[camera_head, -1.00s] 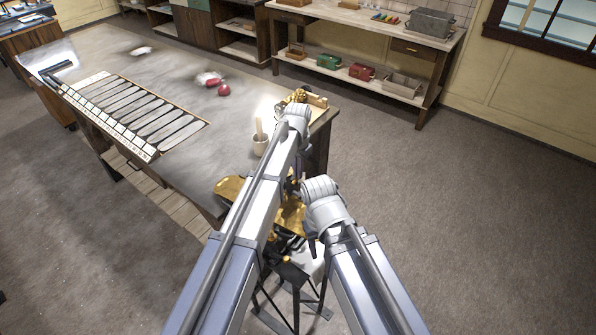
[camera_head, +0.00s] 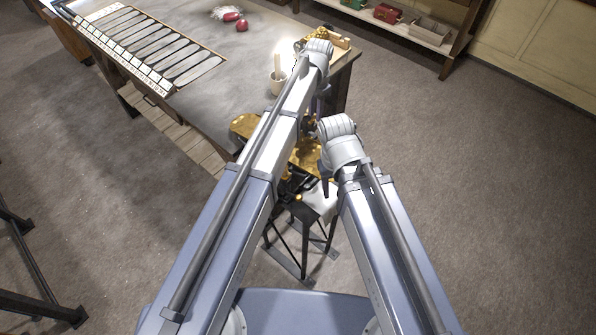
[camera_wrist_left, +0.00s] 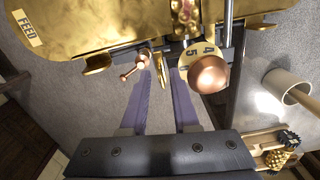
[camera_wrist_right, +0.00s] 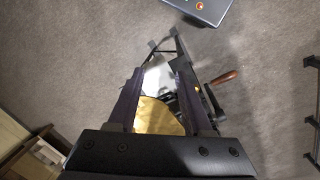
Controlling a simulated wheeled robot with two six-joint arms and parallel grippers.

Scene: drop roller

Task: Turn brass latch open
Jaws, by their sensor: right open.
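The brass machine (camera_head: 306,156) stands on a dark stand below my arms. In the left wrist view its brass body (camera_wrist_left: 110,22) fills the top, with a "FEED" label, a small copper-coloured lever (camera_wrist_left: 134,67), a copper ball knob (camera_wrist_left: 208,74) and a numbered disc. A thin brass piece (camera_wrist_left: 162,76) shows between the fingertips of my left gripper (camera_wrist_left: 162,72), which is open and close to these parts. I cannot tell which part is the latch, or whether a finger touches it. My right gripper (camera_wrist_right: 158,75) is open above a brass plate (camera_wrist_right: 155,116).
The workbench (camera_head: 225,85) lies left of the machine, with a cup holding a candle-like stick (camera_head: 277,82) near its corner. A wooden-handled crank (camera_wrist_right: 224,77) is right of my right gripper. Clear floor (camera_head: 450,160) lies to the right.

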